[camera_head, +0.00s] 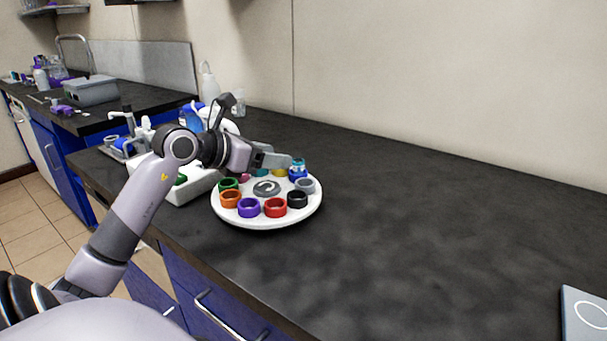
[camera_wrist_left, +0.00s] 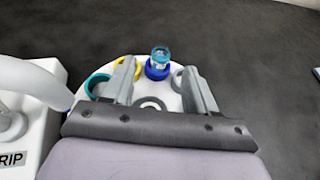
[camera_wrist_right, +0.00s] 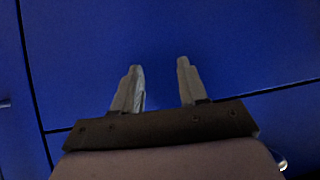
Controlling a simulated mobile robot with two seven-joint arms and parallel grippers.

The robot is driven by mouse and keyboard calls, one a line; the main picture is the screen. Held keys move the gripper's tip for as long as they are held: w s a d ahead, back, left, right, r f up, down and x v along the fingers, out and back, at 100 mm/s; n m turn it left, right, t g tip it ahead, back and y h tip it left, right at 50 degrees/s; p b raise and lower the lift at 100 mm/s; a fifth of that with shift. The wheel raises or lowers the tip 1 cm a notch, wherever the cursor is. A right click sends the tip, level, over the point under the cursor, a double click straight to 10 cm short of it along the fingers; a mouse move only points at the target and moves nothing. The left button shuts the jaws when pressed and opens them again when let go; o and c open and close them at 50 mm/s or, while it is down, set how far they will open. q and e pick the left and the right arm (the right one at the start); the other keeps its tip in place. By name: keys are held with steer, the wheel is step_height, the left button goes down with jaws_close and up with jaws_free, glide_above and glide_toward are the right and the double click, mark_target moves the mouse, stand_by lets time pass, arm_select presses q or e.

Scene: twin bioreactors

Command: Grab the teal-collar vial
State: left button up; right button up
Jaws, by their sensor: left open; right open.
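The teal-collar vial (camera_head: 298,164) stands in a blue ring (camera_head: 298,175) at the far right of a round white carousel (camera_head: 270,222) with several coloured rings. In the left wrist view the vial (camera_wrist_left: 161,54) shows a teal top and clear body, upright in the blue ring (camera_wrist_left: 153,72). My left gripper (camera_head: 284,161) is open above the carousel, its fingers pointing towards the vial. In its wrist view, the vial shows between and just beyond the fingertips, apart from both. My right gripper (camera_wrist_right: 159,65) is open and empty, in front of blue cabinet fronts (camera_wrist_right: 230,45).
A white device (camera_head: 192,188) stands left of the carousel, partly behind my left arm. Bottles (camera_head: 207,85) stand behind it. A flat grey panel (camera_head: 583,315) lies at the right. The dark counter (camera_head: 420,220) between is clear.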

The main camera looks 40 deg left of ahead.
mark_target(293, 163)
arm_select(q)
steer(key=shift+p+x, duration=0.35)
steer(key=shift+x, duration=2.8)
steer(key=shift+d, duration=0.1)
jaws_close()
